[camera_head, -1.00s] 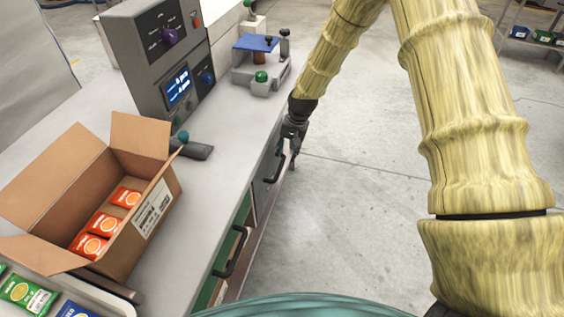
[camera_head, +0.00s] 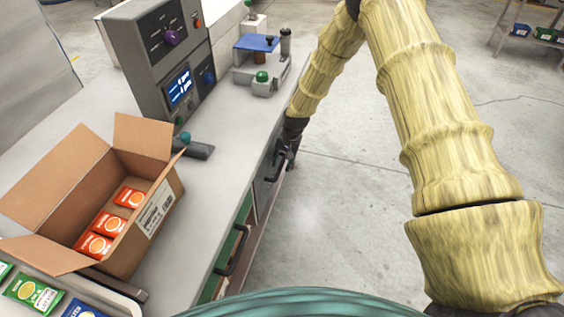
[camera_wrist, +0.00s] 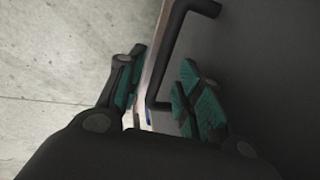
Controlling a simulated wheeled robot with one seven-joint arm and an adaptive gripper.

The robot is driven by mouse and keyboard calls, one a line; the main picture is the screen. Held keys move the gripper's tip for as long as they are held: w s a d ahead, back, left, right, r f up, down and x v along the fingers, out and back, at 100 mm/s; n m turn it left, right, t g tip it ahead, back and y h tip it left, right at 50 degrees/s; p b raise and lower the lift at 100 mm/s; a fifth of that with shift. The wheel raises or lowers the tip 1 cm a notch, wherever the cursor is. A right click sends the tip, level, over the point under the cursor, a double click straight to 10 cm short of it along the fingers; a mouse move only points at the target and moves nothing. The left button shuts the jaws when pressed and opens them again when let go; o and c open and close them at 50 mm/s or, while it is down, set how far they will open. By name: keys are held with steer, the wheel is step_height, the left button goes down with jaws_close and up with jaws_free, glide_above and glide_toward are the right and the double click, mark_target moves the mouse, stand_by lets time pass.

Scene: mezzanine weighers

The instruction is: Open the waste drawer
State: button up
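A dark grey drawer front (camera_head: 262,187) is set in the side of the bench, below the worktop. No label shows on it, so I cannot tell from the frames that it is the waste drawer. My gripper (camera_head: 284,157) is at this front. In the wrist view, its black bar handle (camera_wrist: 171,50) runs between the two green-padded fingers of my gripper (camera_wrist: 160,88). The fingers are apart, one on each side of the bar, with gaps visible. In the head view, my gripper mostly hides this handle.
A nearer green front (camera_head: 228,245) has its own black handle (camera_head: 236,252). On the bench stand an open carton (camera_head: 60,185) with orange packets, a grey control unit (camera_head: 150,60) and a blue-topped device (camera_head: 257,43). Open concrete floor (camera_head: 340,200) lies right of the bench.

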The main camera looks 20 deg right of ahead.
steer(key=shift+w+a+f, duration=0.1)
steer(key=shift+a+f, duration=0.05)
steer(key=shift+f, duration=0.6)
steer(key=shift+c, duration=0.2)
jaws_close()
